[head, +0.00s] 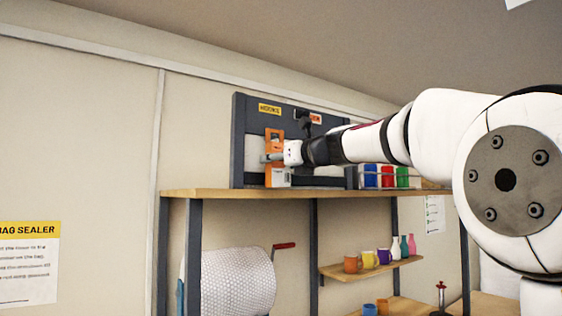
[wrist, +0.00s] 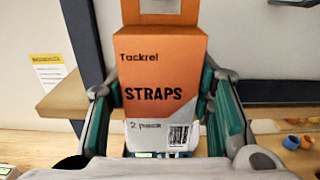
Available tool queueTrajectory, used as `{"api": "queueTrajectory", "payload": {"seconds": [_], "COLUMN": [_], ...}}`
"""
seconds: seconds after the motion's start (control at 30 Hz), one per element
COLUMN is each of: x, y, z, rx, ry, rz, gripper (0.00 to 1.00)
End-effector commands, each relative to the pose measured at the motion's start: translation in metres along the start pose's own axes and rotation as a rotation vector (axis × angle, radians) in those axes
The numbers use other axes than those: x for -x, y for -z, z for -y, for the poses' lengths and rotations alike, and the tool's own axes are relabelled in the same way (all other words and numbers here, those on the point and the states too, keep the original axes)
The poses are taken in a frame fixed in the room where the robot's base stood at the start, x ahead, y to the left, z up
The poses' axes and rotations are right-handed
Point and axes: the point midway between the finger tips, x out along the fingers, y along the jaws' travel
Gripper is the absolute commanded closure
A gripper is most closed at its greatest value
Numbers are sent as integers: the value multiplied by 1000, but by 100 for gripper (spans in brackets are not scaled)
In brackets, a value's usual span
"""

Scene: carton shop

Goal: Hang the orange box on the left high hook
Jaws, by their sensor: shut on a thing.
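The orange box (head: 277,178), marked "Tackrel STRAPS 2 pack", is upright in front of the left part of the dark hook frame (head: 238,140). In the wrist view the box (wrist: 160,70) fills the middle, with a hang tab on top. My gripper (head: 272,157) is shut on it, with the green-padded fingers (wrist: 162,100) on its two sides. A yellow label (head: 270,109) sits on the frame's top bar, just above the box. I cannot make out the left high hook, nor whether the tab is on it or apart from it.
The frame stands on a wooden shelf top (head: 215,192). Coloured items (head: 385,177) stand right of it. Below are a roll of bubble wrap (head: 238,282) and a small shelf (head: 370,268) with cups and vases.

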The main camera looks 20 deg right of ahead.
Motion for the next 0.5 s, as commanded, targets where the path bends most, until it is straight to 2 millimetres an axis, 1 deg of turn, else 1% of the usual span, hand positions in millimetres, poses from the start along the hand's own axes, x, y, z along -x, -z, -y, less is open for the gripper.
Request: {"api": "queueTrajectory", "payload": {"seconds": [0.27, 0.5], "x": [-16, -24], "y": [2, 5], "z": [-1, 0], "rx": [0, 0], "ry": [-2, 0], "rz": [0, 1], "gripper": [83, 83]}}
